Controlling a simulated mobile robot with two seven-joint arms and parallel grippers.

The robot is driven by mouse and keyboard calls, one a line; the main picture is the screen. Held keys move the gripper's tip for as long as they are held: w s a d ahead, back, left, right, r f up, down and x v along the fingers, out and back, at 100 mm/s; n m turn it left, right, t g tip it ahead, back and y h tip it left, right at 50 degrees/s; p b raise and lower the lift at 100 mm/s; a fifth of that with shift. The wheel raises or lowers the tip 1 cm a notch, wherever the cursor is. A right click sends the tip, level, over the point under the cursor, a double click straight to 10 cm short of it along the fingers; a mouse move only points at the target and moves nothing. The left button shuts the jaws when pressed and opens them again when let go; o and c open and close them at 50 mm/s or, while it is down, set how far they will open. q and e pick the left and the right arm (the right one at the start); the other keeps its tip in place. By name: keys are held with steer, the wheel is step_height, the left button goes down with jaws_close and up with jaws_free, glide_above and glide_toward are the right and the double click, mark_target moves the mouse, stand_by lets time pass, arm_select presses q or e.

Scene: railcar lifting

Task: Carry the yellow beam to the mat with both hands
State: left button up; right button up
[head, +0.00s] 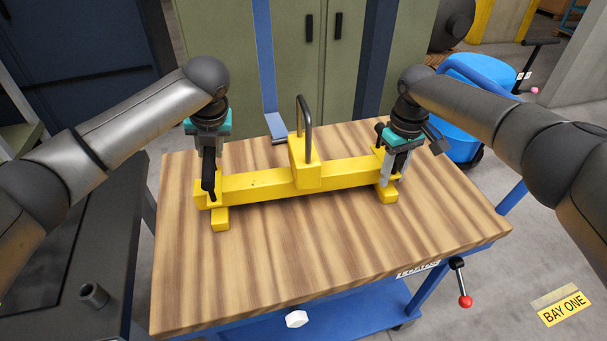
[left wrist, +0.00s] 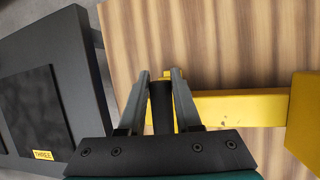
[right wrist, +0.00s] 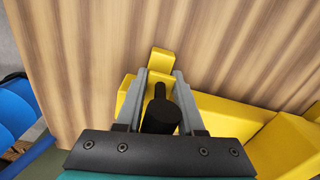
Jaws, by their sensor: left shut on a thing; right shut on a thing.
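The yellow beam (head: 262,184) lies across the wooden table (head: 300,260), with a tall dark loop on its middle block. Its feet appear to be on the tabletop; a small gap cannot be ruled out. My left gripper (head: 209,185) is shut on the dark upright handle at the beam's left end, which shows between the fingers in the left wrist view (left wrist: 161,105). My right gripper (head: 388,172) is shut on the handle at the right end, seen in the right wrist view (right wrist: 160,112). A flat black panel, possibly the mat, lies on the dark bench (left wrist: 82,60) at left.
The dark bench stands beside the wooden table, with a small grey cup-like part (head: 94,295) on it. The front of the tabletop is clear. Green cabinets (head: 300,60) stand behind; a blue machine (head: 460,130) stands right.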

arm_select(q)
jaws_close()
arm_select(e)
jaws_close()
stand_by(0.4)
arm_select(q)
steer(key=shift+w+r, duration=0.2)
steer(key=shift+r, duration=0.05)
arm_select(e)
steer(key=shift+w+r, duration=0.15)
